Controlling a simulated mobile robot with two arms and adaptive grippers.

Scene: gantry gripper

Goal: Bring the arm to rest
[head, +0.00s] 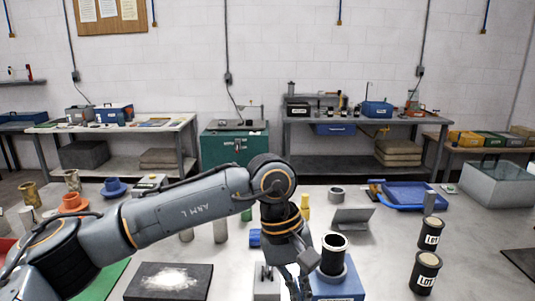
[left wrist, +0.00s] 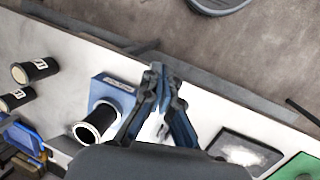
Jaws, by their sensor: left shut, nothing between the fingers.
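My left arm reaches in from the left in the head view and bends down at its wrist. My left gripper (head: 299,290) points down near the front edge of the table (head: 380,262). In the left wrist view the fingers of the left gripper (left wrist: 160,75) are closed together with nothing between them. The gripper is beside a blue block (head: 340,287) that bears a black cylinder with a pale rim (head: 333,255). The block (left wrist: 112,88) and the cylinder (left wrist: 98,122) also show in the left wrist view. My right gripper is not in view.
Two black LOT jars (head: 431,234) stand to the right. A dark plate with white powder (head: 170,281) and a green mat (head: 105,283) lie to the left. A blue tray (head: 408,196) and grey stand (head: 352,218) are farther back. Bare table lies between the stand and jars.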

